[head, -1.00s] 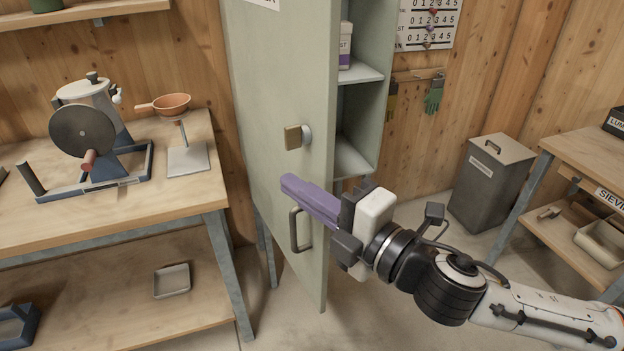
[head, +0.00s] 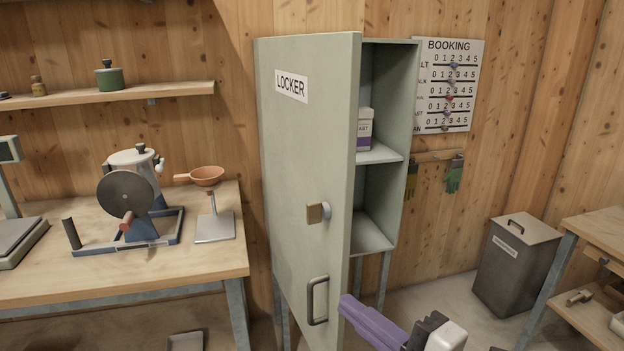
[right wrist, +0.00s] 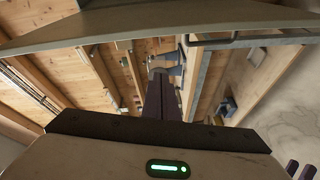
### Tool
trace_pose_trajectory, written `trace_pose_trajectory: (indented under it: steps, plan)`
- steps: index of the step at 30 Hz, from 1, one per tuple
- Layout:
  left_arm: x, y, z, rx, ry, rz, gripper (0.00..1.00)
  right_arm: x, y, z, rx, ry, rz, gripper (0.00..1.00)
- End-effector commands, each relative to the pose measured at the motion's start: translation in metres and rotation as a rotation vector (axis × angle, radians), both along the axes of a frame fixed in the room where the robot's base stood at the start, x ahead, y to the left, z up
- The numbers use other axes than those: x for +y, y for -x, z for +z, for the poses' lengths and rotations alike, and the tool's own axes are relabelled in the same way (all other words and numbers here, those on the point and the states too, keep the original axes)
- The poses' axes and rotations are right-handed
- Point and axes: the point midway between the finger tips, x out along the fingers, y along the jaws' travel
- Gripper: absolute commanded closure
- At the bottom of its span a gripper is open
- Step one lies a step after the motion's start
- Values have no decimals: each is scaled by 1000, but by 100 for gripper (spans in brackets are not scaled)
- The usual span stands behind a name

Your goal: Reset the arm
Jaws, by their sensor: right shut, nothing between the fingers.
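My right gripper (head: 346,303) is at the bottom of the head view, its purple fingers shut together and empty. It shows just right of the handle (head: 317,300) of the open locker door (head: 300,180); I cannot tell whether they touch. In the right wrist view the shut fingers (right wrist: 162,78) point away from the camera, with a pale panel edge across the top. My left gripper is in no view.
The locker (head: 400,100) holds a white and purple container (head: 364,130) on its upper shelf. A workbench (head: 180,270) with a hand-cranked machine (head: 130,195) stands left. A grey bin (head: 515,265) and another bench (head: 595,240) stand right.

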Motion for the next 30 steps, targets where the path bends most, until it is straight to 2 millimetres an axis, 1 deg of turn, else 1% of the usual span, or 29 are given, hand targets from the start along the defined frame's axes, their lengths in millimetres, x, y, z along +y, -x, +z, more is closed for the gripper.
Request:
trace_pose_trajectory:
  steps: [1, 2, 3, 5, 6, 8, 9, 11, 12, 14, 15, 18, 21, 24, 30]
  plan:
    - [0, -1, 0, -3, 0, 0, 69, -1, 0, -27, 102, -83, -36, 100]
    - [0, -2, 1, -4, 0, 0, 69, -3, 0, -42, 165, -137, -62, 100]
    - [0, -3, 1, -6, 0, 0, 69, -7, 0, -65, 252, -211, -103, 100]
    - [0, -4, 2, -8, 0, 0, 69, -15, 5, -103, 386, -322, -174, 100]
    - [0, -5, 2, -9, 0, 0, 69, -21, 11, -129, 474, -397, -227, 100]
    - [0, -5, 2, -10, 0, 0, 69, -32, 25, -171, 606, -504, -316, 100]
    - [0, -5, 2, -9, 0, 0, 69, -40, 37, -198, 690, -573, -379, 100]
    - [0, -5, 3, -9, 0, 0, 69, -51, 59, -237, 804, -665, -474, 100]
    - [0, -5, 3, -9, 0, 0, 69, -58, 75, -260, 870, -720, -535, 100]
    - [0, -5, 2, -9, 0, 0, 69, -67, 100, -291, 955, -791, -621, 100]
    - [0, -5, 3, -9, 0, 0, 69, -72, 116, -308, 1001, -831, -674, 100]
    - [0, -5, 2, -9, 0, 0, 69, -82, 150, -340, 1090, -906, -780, 100]
    - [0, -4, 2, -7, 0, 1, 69, -88, 173, -358, 1138, -949, -846, 100]
    - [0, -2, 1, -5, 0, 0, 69, -90, 183, -365, 1158, -968, -876, 100]
    - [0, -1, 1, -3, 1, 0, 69, -90, 184, -366, 1160, -970, -879, 100]
